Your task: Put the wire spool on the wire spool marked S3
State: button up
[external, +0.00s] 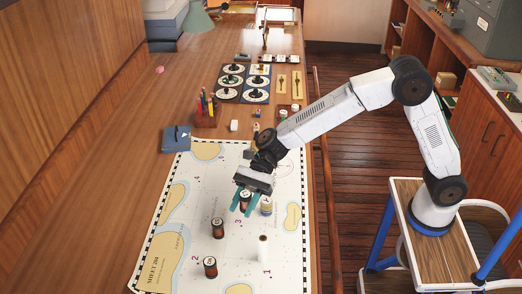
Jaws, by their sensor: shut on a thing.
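My gripper (246,205) is over the chart (185,275) with its teal fingers shut on a dark, copper-brown wire spool (245,198). The held spool is upright, above the printed 3; I cannot tell whether its underside touches anything. A spool with a yellowish band (266,206) stands close to its right. Two more dark spools stand nearer the camera, one in the middle (218,228) and one by the printed 2 (210,267). A white spool (263,248) stands by the printed 1. The markings on the spools are too small to read, so I cannot tell which is S3.
A blue book (175,139) lies at the chart's upper left. A pen holder (206,112) and a small white block (234,126) stand beyond the chart. A rail (322,170) runs along the table's right edge.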

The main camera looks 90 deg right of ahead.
send_over(214, 225)
jog(key=shift+s+f, duration=0.15)
jog(key=shift+f, duration=2)
jog(key=o, duration=1)
jog(key=shift+f, duration=0.1)
